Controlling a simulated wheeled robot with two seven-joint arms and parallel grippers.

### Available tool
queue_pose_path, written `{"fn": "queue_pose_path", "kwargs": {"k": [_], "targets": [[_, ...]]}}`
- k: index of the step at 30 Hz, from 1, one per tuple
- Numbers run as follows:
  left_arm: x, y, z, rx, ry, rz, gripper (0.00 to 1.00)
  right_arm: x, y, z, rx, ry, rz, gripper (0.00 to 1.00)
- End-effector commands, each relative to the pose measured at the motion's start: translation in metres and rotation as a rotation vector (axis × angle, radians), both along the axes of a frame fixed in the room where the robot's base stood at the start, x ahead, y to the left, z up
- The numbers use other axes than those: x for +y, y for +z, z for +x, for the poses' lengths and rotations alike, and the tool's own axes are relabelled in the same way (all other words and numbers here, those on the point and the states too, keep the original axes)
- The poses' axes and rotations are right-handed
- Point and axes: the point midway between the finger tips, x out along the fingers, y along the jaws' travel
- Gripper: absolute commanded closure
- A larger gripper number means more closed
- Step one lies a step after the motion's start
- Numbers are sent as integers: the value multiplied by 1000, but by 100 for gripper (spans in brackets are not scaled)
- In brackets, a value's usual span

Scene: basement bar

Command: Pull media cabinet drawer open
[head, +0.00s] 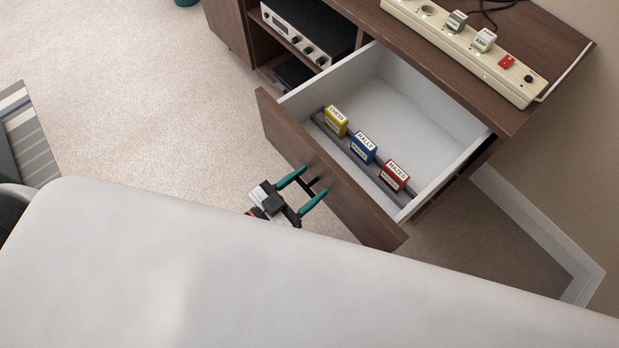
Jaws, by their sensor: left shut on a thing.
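The media cabinet (480,58) is brown wood and stands at the upper right. Its drawer (430,98) is pulled well out, with a brown front panel (345,187) and a white inside. Yellow (335,121), blue (363,147) and red (394,175) small labelled boxes stand in a row on a grey strip near the drawer front. My left gripper (312,187), with teal fingers, is at the outer face of the drawer front, shut on a small dark handle between its fingertips. My right gripper is not in view.
A cream power strip (462,40) with plugs lies on the cabinet top. A silver and black device (308,32) sits in an open shelf left of the drawer. Carpet (140,90) is clear to the left, with a striped rug (30,140) at the left edge.

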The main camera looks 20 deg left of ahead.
Motion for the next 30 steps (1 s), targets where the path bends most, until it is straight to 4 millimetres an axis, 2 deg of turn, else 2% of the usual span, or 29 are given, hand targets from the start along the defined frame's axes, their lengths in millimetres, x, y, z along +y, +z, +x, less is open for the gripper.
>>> {"fn": "queue_pose_path", "kwargs": {"k": [12,13,16,17,26,30], "targets": [[0,-1,-1,1,0,-1,86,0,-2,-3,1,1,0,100],[0,-1,-1,1,0,-1,42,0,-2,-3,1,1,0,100],[0,-1,-1,1,0,-1,26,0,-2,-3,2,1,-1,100],[0,0,-1,1,0,-1,24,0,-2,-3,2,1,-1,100],[2,0,-3,1,0,-1,24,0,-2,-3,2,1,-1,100],[11,-1,-16,3,0,2,24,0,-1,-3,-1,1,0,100]]}}
